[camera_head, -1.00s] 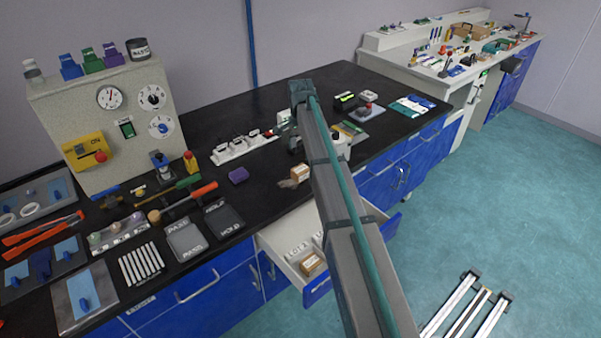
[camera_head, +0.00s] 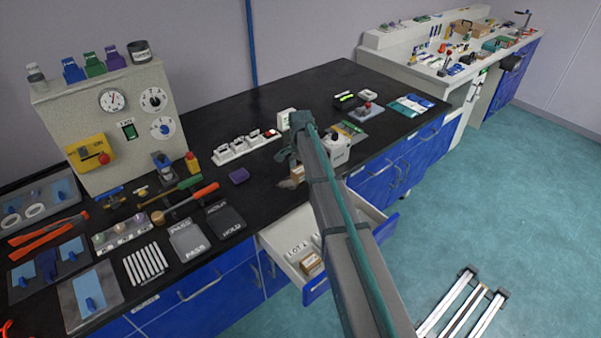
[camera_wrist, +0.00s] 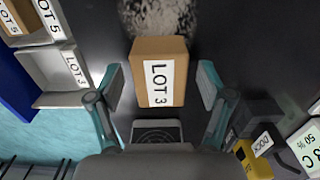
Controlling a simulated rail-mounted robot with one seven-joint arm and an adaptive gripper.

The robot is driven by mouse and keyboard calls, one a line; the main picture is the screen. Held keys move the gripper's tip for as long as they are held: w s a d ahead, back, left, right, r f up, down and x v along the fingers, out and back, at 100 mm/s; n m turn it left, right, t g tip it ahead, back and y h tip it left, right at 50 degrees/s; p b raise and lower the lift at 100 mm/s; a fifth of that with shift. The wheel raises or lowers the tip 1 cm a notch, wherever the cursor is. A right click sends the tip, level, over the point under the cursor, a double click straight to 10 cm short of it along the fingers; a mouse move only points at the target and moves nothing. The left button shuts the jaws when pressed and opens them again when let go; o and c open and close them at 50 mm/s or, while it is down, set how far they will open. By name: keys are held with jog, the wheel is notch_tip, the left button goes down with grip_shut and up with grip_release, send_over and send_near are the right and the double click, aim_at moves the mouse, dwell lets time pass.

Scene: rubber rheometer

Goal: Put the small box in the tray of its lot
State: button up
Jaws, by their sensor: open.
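The small box (camera_wrist: 158,72) is brown cardboard with a white label reading LOT 3. It stands on the black bench top, and in the head view (camera_head: 297,174) my arm partly hides it. My gripper (camera_wrist: 160,88) is open, with one finger on each side of the box and a gap showing at both sides. In the wrist view, a light grey tray labelled LOT 3 (camera_wrist: 62,99) lies to the left in the open drawer; its visible part is empty. Above it is a tray labelled LOT 5 (camera_wrist: 45,40) with a brown box (camera_wrist: 14,15) in it.
The open drawer (camera_head: 277,259) juts out from the bench front below the box, and another brown box (camera_head: 311,263) sits in it. A dark device with a yellow part (camera_wrist: 252,155) stands right of my gripper. A purple block (camera_head: 239,176) lies left of the box.

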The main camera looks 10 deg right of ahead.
jog(key=c, duration=1.4)
jog(key=shift+r, duration=0.1)
jog(key=shift+c, duration=0.2)
